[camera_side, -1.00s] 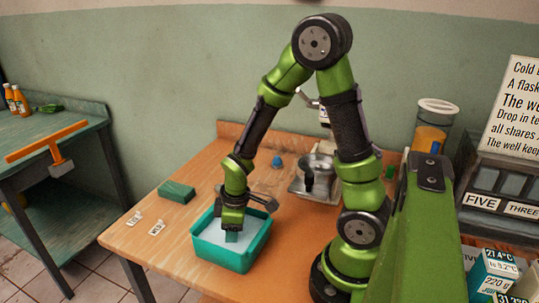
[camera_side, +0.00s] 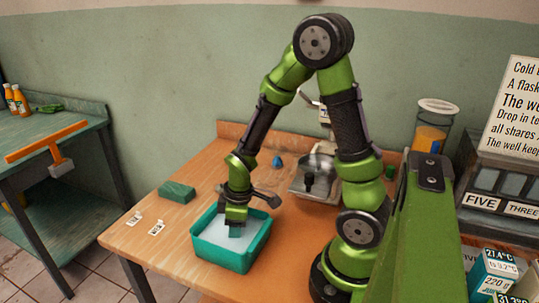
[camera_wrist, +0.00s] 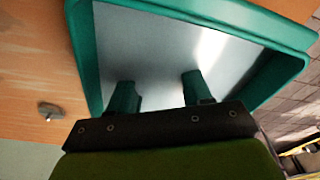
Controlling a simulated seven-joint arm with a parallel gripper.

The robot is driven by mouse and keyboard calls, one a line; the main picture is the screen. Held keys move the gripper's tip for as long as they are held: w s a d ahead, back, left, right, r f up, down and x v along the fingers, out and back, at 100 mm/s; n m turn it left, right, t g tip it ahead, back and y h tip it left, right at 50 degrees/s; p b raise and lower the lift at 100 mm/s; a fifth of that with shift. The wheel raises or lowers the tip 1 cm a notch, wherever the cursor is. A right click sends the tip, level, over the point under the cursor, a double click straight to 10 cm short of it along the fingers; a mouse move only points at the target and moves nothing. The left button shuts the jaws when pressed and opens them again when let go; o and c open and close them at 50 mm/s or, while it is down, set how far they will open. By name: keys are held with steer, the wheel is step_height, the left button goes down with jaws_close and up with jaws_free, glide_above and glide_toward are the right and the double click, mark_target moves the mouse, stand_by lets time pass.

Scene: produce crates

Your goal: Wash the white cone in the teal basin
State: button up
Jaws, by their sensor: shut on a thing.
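The teal basin (camera_side: 235,262) stands near the front edge of the wooden table and holds pale water; in the wrist view its rim (camera_wrist: 83,50) surrounds the water. My gripper (camera_side: 235,231) points down into the basin, with its fingertips at or under the water. In the wrist view my gripper (camera_wrist: 158,85) has its two fingers held apart. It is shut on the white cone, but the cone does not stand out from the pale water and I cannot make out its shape.
A dark green block (camera_side: 176,192) lies left of the basin, with two small white labels (camera_side: 156,228) nearer the table's edge. A small blue object (camera_side: 277,162) and a metal device (camera_side: 312,176) stand behind. Bare table lies between block and basin.

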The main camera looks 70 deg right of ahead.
steer(key=shift+a, duration=0.1)
steer(key=shift+a, duration=1.35)
steer(key=shift+d, duration=0.1)
steer(key=shift+d, duration=1.35)
steer(key=shift+a, duration=0.1)
steer(key=shift+a, duration=1)
step_height(320, 180, up, 10)
steer(key=shift+r, duration=0.25)
